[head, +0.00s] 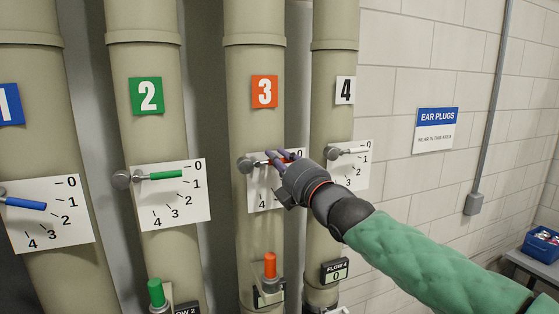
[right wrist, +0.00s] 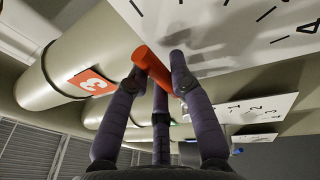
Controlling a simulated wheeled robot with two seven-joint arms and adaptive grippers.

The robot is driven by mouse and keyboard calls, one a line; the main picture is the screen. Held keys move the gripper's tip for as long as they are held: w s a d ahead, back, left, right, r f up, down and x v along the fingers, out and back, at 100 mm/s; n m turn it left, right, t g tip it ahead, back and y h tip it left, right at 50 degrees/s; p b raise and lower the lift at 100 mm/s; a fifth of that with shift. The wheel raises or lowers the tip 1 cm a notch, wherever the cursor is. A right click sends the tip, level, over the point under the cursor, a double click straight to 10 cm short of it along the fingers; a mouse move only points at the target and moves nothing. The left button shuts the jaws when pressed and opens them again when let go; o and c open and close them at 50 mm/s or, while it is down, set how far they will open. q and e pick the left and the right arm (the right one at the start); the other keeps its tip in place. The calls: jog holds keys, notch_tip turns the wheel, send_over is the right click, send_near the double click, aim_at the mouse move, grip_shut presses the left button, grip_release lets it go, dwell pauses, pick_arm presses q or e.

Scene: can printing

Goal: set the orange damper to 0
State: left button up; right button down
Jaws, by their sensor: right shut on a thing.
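The orange damper handle (head: 287,155) is on the pipe with the orange 3 sign (head: 264,92). Its grey hub (head: 246,165) is at the left of a white scale plate (head: 256,188). My right gripper (head: 281,157) is shut on the handle, which points right, close to the 0 mark; my fingers hide part of it and some of the scale, so the exact reading cannot be told. In the right wrist view the orange handle (right wrist: 152,67) sits between my purple-grey fingers (right wrist: 155,75). My left gripper is not in view.
A green damper handle (head: 165,175) and a white one (head: 354,151) are on the neighbouring pipes, a blue one (head: 25,203) at far left. An upright orange knob (head: 270,265) stands below. A brick wall (head: 420,60) is at right.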

dwell(0.4)
jog(key=c, duration=1.4)
grip_release()
jog(key=o, duration=0.3)
jog(key=shift+w, duration=0.1)
jog(key=v, duration=1.2)
jog(key=shift+a+f, duration=0.1)
